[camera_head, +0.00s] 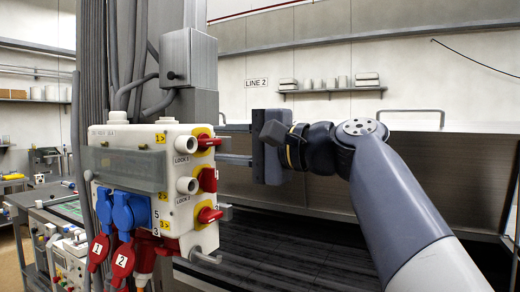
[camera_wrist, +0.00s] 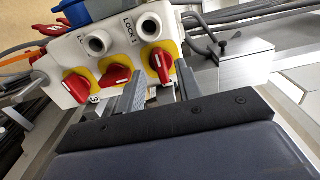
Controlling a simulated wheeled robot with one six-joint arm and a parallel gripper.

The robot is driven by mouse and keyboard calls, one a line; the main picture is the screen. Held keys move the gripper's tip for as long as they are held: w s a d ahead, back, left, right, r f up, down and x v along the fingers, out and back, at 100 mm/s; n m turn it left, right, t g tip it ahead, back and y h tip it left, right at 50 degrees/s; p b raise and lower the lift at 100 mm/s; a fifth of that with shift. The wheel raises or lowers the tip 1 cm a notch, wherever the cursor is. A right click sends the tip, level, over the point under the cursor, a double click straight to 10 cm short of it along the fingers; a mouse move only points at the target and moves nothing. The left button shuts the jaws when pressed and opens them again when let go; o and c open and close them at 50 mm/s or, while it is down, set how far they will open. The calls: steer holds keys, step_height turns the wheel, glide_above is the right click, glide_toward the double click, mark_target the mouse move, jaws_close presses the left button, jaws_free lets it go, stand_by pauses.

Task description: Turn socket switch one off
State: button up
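A white socket box (camera_head: 128,140) carries three red rotary switches on yellow plates, labelled 1, 2 and 3 from top to bottom. Switch one (camera_head: 207,141) is the top one, beside LOCK 1; its red handle lies roughly horizontal. In the wrist view switch one (camera_wrist: 163,65) is the rightmost, with its handle running up and down the picture. My gripper (camera_head: 220,142) is open, one finger above and one below the switch's level. In the wrist view my gripper (camera_wrist: 161,75) has its fingers on either side of the switch, with gaps; contact with the box is unclear.
Switch two (camera_head: 207,179) and switch three (camera_head: 208,215) are close below. Blue and red plugs (camera_head: 122,215) hang from the box front. Grey conduits and a metal box (camera_head: 188,58) are above. A metal hood (camera_head: 400,165) stands behind my arm.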

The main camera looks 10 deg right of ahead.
mark_target(209, 143)
steer(key=b+v, duration=0.1)
steer(key=v, duration=0.7)
steer(key=shift+a, duration=0.15)
steer(key=p+x, duration=0.2)
steer(key=x, duration=0.8)
steer(key=shift+w+a, duration=0.2)
steer(key=shift+w, duration=0.05)
stand_by(0.4)
